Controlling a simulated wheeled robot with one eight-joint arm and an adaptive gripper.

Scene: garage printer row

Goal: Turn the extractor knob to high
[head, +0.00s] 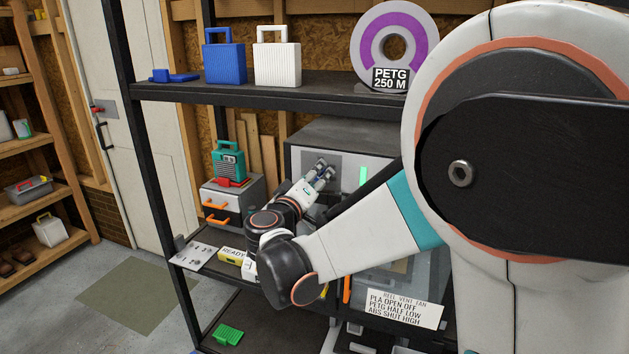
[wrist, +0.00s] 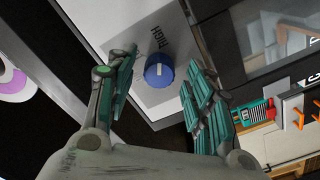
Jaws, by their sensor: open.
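The extractor knob (wrist: 158,78) is round and blue with a white pointer mark, on a grey plate (wrist: 138,58) in the wrist view. The word HIGH is printed on the plate just above the knob in that view. The mark looks roughly upright in the picture; I cannot tell its exact setting. My gripper (wrist: 160,74) is open, with one green-padded finger on each side of the knob and gaps between. In the head view my gripper (head: 324,172) is at the grey plate (head: 309,160) on the white front of the dark-topped enclosure (head: 350,133), and the knob is hidden.
A vent fan card (head: 404,310) hangs low on the enclosure. The upper shelf (head: 300,93) and dark rack post (head: 150,150) bound the space.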

